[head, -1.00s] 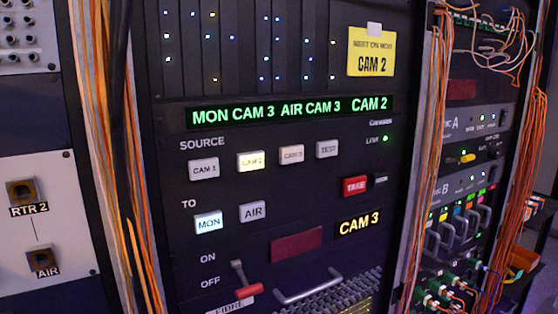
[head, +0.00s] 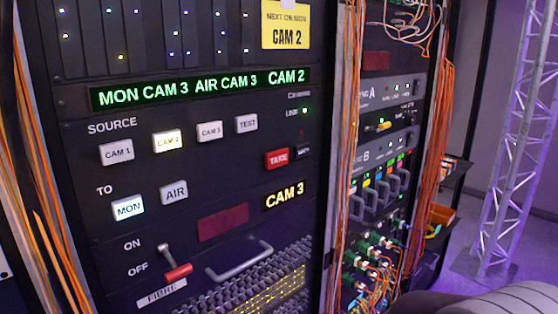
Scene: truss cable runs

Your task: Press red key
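The red key (head: 277,159), marked TAKE, sits on the dark rack panel (head: 240,215), right of the SOURCE and TO keys. A small black switch (head: 303,152) is just right of it. The CAM 2 key (head: 167,142) and MON key (head: 128,208) are lit. The CAM 1 key (head: 117,152), CAM 3 key (head: 209,132), TEST key (head: 246,124) and AIR key (head: 174,192) look unlit. The green display (head: 200,87) reads MON CAM 3, AIR CAM 3, CAM 2. Neither gripper is in view, and nothing covers the red key.
A red-handled lever (head: 178,270) and a metal pull handle (head: 240,260) stick out below the keys. Orange cables (head: 347,130) hang right of the panel. A second rack with patch cables (head: 375,250) and a lattice truss (head: 515,150) stand farther right. My grey arm part shows bottom right.

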